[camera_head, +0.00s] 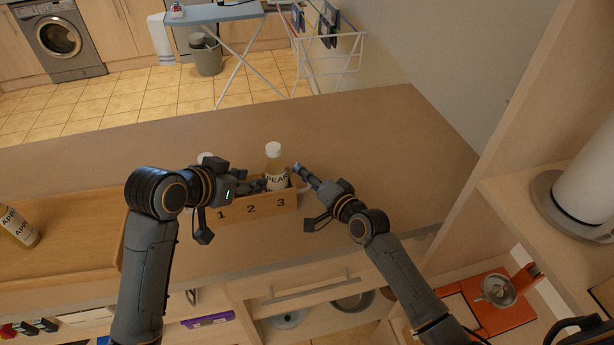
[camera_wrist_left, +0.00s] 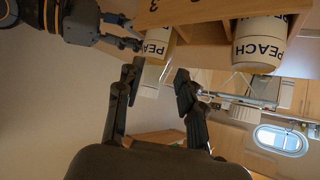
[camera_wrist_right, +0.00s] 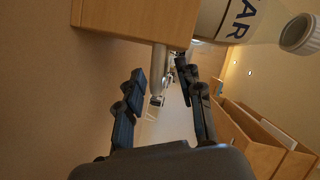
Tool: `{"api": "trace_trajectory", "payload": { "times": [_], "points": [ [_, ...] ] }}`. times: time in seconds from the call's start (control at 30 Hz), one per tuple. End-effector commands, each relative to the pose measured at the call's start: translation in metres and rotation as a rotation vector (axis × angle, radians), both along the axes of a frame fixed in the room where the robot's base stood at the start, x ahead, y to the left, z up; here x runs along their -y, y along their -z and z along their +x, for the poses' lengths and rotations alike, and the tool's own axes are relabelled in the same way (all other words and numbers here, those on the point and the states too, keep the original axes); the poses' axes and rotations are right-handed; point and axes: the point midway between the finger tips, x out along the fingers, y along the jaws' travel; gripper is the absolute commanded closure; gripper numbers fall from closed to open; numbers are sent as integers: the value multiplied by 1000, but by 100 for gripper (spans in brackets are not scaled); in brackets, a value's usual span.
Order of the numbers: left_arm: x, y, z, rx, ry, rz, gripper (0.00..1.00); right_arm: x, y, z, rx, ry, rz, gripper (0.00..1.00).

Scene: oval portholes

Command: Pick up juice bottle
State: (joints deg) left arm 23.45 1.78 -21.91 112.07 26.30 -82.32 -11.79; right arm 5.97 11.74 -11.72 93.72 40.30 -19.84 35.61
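In the head view a juice bottle labelled PEAR (camera_head: 276,178), with a white cap, stands upright in the wooden crate (camera_head: 262,212) above its number 3. It also shows tilted at the top right of the right wrist view (camera_wrist_right: 245,18). A second white cap (camera_head: 205,157) shows behind my left gripper. My left gripper (camera_head: 264,185) is at the crate, left of the pear bottle. My right gripper (camera_head: 300,170) is open at the crate's right end (camera_wrist_right: 163,85), beside a light handle.
The counter behind the crate (camera_head: 370,120) is clear. A wooden shelf unit (camera_head: 530,195) stands at the right. Drawers (camera_head: 310,285) lie below the counter's front edge.

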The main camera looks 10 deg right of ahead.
Motion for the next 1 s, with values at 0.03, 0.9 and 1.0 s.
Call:
{"api": "trace_trajectory", "payload": {
  "times": [0.03, 0.9, 1.0],
  "points": [
    [0, 0, 0, 0, 0, 0, 62, 0, 0, 0, 0, 0, 0, 73],
    [36, 3, -2, 338, 613, 495, 42, 0, 0, 0, -1, 0, 0, 100],
    [44, 5, -3, 446, 821, 647, 42, 1, 0, 0, -1, 0, 0, 100]
  ]
}}
